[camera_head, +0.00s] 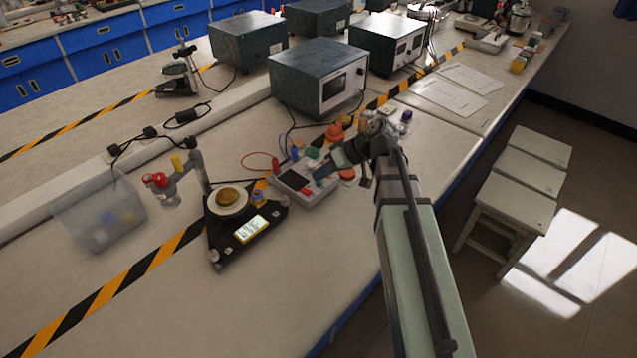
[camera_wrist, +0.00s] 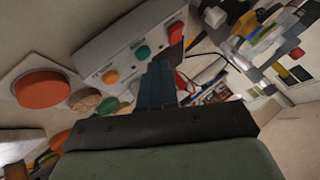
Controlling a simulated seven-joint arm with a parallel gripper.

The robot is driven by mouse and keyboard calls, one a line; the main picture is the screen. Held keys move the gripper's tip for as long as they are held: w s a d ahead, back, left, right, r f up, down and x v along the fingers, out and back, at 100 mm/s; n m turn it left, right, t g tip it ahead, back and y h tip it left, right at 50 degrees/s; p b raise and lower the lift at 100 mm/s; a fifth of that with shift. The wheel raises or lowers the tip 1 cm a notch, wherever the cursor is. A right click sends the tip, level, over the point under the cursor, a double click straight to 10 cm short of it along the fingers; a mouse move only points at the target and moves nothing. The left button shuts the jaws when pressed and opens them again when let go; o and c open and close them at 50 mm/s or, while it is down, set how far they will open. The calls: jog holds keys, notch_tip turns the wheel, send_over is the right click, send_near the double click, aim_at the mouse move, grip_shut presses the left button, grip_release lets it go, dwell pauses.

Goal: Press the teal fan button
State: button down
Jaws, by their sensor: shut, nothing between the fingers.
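A pale box with a row of round buttons shows in the wrist view; its teal-green button (camera_wrist: 142,52) sits between an orange button (camera_wrist: 110,77) and a red button (camera_wrist: 175,33). The printed labels are too small to read surely. My gripper (camera_wrist: 158,68) is shut and empty, its dark blue fingers just in front of the button row, close to the teal-green button. I cannot tell if they touch the box. In the head view my gripper (camera_head: 322,172) is over the right part of a pale box (camera_head: 318,195), and its buttons are mostly hidden there.
A large orange-red disc (camera_wrist: 42,88) lies beside the box. A black tripod stand (camera_head: 228,252) with a round pan is left of it, and a clear bin (camera_head: 98,212) is farther left. A dark metal cabinet (camera_head: 318,78) stands behind.

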aim_at(322, 185)
jog(key=shift+f, duration=0.5)
dwell(0.3)
jog(key=shift+r, duration=0.55)
jog(key=shift+r, duration=0.1)
jog(key=shift+r, duration=2.9)
